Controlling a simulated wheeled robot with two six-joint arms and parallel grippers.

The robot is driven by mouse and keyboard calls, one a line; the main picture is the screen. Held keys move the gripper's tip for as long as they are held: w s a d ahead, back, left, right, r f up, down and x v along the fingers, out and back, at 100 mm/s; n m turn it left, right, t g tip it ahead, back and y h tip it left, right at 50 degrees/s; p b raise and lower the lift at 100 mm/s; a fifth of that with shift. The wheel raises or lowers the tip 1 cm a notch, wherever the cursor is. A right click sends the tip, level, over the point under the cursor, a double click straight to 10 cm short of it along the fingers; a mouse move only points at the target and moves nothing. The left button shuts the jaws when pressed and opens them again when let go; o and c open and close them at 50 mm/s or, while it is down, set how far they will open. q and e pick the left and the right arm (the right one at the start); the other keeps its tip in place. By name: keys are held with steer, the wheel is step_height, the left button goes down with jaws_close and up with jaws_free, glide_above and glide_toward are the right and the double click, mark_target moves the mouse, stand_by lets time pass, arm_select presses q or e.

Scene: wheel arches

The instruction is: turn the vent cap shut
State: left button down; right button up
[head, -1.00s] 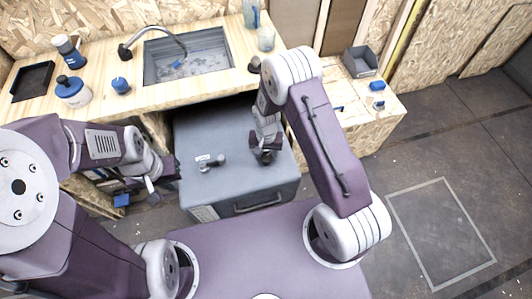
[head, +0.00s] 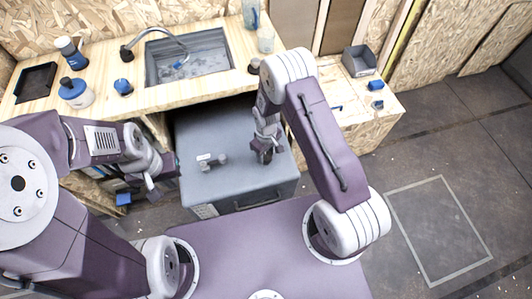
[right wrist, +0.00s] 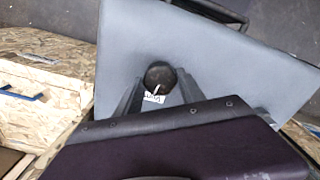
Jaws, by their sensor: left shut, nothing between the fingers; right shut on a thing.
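The vent cap (right wrist: 158,73) is a dark round knob on the flat top of a grey box (right wrist: 215,50). A white mark shows on the cap's near side, and a partly hidden white label lies beside it. My right gripper (right wrist: 158,84) has a finger on each side of the cap and is shut on it. In the head view my right gripper (head: 265,151) points down at the right part of the box top (head: 235,182) and mostly hides the cap. My left gripper (head: 150,182) is shut and empty, left of the box.
A small grey fitting (head: 211,161) sits on the box top left of my right gripper. Open floor (head: 440,160) lies at the right.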

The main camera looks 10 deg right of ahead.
mark_target(266, 156)
steer(key=shift+n, duration=0.8)
steer(key=o, duration=1.4)
steer(key=shift+c, duration=0.2)
step_height(266, 156, up, 9)
steer(key=p, duration=0.1)
